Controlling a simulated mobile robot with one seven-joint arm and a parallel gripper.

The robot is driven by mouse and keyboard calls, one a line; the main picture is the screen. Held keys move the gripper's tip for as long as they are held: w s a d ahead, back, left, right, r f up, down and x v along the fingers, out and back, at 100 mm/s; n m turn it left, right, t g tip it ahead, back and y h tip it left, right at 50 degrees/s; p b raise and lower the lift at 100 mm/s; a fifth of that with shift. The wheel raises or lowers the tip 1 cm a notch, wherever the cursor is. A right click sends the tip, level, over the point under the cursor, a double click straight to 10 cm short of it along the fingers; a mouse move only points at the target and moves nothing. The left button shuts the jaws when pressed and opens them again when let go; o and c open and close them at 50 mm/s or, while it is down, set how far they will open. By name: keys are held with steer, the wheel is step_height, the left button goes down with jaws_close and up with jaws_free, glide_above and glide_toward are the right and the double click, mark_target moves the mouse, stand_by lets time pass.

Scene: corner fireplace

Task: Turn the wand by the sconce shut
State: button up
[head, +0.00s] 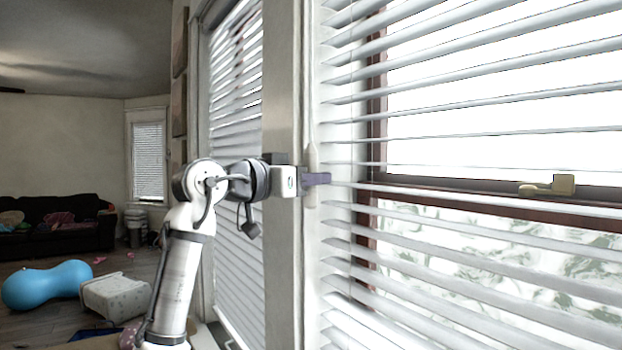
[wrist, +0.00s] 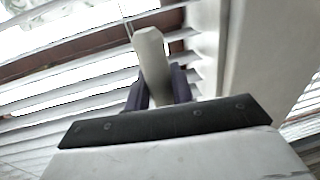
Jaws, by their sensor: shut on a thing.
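The wand (head: 312,130) hangs as a thin pale rod at the left edge of the near window blind (head: 470,110). The blind's slats are tilted open, with daylight and foliage between them. My gripper (head: 318,180) is at the wand, its purple fingers pointing right. In the wrist view my gripper (wrist: 160,88) has a finger on each side of the pale wand (wrist: 151,55) and is shut on it. The wand's lower part is hidden behind the gripper body. I see no sconce in either view.
A window post (head: 284,90) stands right beside my wrist. A second blind (head: 236,110) hangs behind my arm. A blue peanut ball (head: 45,284), a pale ottoman (head: 113,296) and a dark sofa (head: 60,228) are at the left.

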steer(key=shift+f+n+t+y+b, duration=0.1)
steer(key=shift+n+t+y+b, duration=0.2)
steer(key=shift+t+b, duration=0.1)
steer(key=n+t+y+b, duration=0.2)
steer(key=n+y, duration=0.1)
steer(key=shift+d+t+y, duration=0.1)
steer(key=shift+t+y, duration=0.3)
steer(key=n+t+y+b, duration=0.1)
steer(key=n+y, duration=0.1)
steer(key=y, duration=0.1)
steer(key=n+t+y+b, duration=0.1)
steer(key=n+y, duration=0.1)
steer(key=y, duration=0.1)
steer(key=shift+n+y, duration=0.3)
steer(key=n+y, duration=0.2)
steer(key=y, duration=0.1)
steer(key=n+y+b, duration=0.1)
steer(key=n+y, duration=0.1)
steer(key=y, duration=0.2)
steer(key=shift+n+g+y, duration=0.9)
steer(key=shift+n+y, duration=0.9)
steer(key=shift+y, duration=0.8)
steer(key=o, duration=0.9)
steer(key=shift+o, duration=0.2)
